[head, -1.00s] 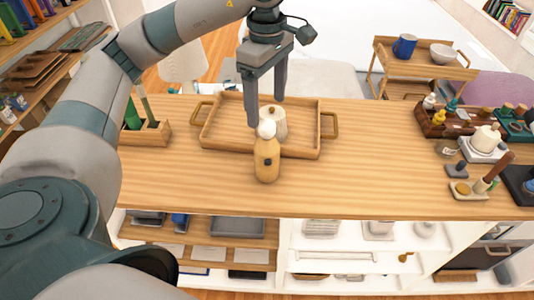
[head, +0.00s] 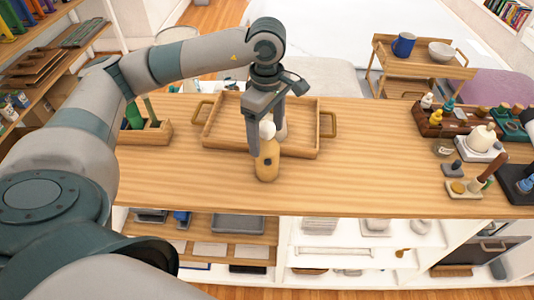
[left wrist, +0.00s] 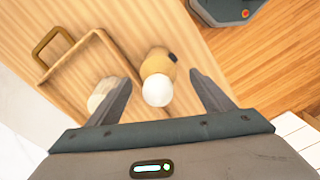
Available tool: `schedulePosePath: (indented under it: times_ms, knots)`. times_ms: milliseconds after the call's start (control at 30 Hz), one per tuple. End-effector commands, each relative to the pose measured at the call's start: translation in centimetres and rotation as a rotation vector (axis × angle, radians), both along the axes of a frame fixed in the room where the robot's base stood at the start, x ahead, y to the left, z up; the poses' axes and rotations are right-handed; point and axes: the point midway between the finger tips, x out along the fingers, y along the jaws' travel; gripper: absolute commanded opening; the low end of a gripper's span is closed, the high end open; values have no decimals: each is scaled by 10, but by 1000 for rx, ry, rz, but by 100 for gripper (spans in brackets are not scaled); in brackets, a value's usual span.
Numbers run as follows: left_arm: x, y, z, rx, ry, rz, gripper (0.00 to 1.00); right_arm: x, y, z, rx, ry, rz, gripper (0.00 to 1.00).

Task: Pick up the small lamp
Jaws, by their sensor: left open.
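The small lamp (head: 267,162) stands upright on the wooden counter, in front of the tray. It has a light-wood body with a dark knob and a white ball on top. My left gripper (head: 268,138) points down over it, open, with its fingers around the lamp's top. In the left wrist view the lamp (left wrist: 160,68) shows between the two spread fingertips (left wrist: 160,78), with a gap on each side. My right gripper is not in view.
A wooden tray (head: 220,125) holding a cream pot, partly hidden by my gripper, stands just behind the lamp. A wooden box (head: 152,134) with a green bottle is at left. Racks of small bottles (head: 440,125) stand at right.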

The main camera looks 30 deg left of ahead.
Motion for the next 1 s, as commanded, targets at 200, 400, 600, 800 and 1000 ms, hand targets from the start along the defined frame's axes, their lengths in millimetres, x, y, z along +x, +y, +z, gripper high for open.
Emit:
schedulePosePath:
  times_ms: [200, 400, 600, 800, 1000]
  knots:
    - [0, 0, -8, 1, 3, 0, 74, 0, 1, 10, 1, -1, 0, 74]
    - [2, 0, -30, 1, 4, 1, 74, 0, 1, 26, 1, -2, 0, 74]
    - [2, -1, -49, -1, 1, -1, 74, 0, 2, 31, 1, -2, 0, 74]
    - [3, -1, -52, -1, 0, -1, 74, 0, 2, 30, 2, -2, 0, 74]
    - [3, -1, -51, -1, 0, -1, 74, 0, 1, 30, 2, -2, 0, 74]
